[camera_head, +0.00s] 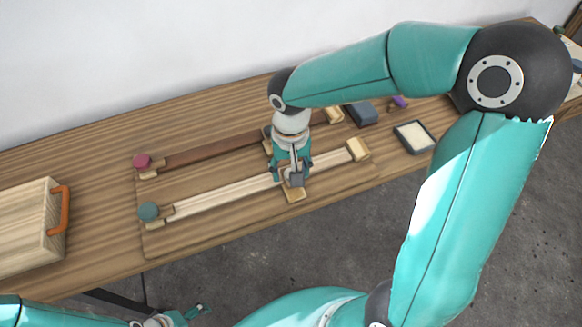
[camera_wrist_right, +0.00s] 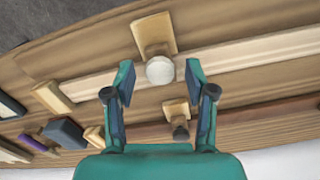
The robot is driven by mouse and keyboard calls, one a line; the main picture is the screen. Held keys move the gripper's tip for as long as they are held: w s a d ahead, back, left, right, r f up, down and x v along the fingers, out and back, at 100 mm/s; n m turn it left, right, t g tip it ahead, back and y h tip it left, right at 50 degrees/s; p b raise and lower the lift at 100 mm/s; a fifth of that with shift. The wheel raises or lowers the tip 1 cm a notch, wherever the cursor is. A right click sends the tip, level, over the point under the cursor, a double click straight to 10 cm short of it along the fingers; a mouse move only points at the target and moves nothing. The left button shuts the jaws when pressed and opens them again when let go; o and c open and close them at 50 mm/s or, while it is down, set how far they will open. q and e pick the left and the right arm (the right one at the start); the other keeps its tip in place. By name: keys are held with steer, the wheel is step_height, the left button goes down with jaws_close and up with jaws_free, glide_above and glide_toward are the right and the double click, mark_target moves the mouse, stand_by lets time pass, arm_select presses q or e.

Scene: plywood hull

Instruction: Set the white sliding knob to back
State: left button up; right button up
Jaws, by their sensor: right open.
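The white sliding knob (camera_wrist_right: 160,70) is round and sits on a wooden carriage (camera_wrist_right: 153,32) across a pale rail, in the right wrist view. In the head view my gripper hides the knob, but the carriage's near edge (camera_head: 294,196) shows. The pale rail (camera_head: 225,195) runs left to right along the near side of a wooden board. My right gripper (camera_head: 292,178) is over the carriage. In the wrist view its open fingers (camera_wrist_right: 160,84) are on either side of the knob, with gaps visible. Part of my left gripper (camera_head: 185,316) shows at the bottom edge; its jaw state is unclear.
A dark rail (camera_head: 225,148) with a dark knob (camera_wrist_right: 181,132) lies behind. A teal knob (camera_head: 148,210) and a red knob (camera_head: 142,161) are at the left ends. A wooden box (camera_head: 25,230) with orange handle stands left. A dark block (camera_head: 362,114) and framed panel (camera_head: 414,136) lie right.

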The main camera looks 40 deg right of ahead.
mark_target(296, 193)
jaws_close()
steer(key=shift+s, duration=0.1)
steer(key=shift+s+a+f+b, duration=0.1)
steer(key=shift+s+a+b, duration=0.05)
steer(key=shift+s+b, duration=0.25)
steer(key=shift+s+a, duration=0.2)
steer(key=shift+s, duration=0.8)
steer(key=shift+w, duration=0.1)
jaws_free()
